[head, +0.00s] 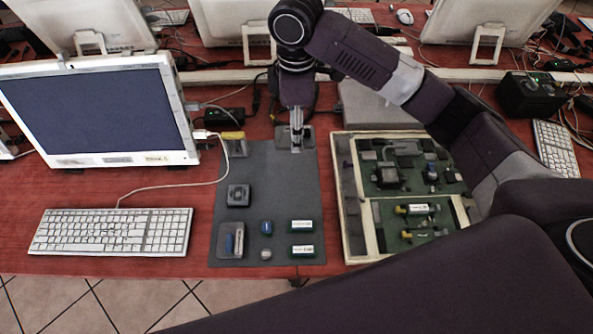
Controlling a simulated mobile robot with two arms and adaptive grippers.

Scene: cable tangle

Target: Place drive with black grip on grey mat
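The grey mat (270,180) lies left of the wooden tray. My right gripper (296,143) points down at the mat's far edge, over a small grey pad (307,137). Its fingers look close together, but I cannot tell whether they hold anything. I cannot pick out the drive with black grip for certain. On the mat are a black block (238,195), a dark grey holder (229,252) with slim items in it, a blue piece (267,227), a small grey piece (265,254), and two green pieces with white labels (302,226). My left gripper is not in view.
The wooden tray (350,225) holds green boards and several small parts. A yellow-topped piece (232,135) stands at the mat's far left, near a white cable (178,186). A monitor (95,112) and keyboard (112,232) stand left. The mat's middle is clear.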

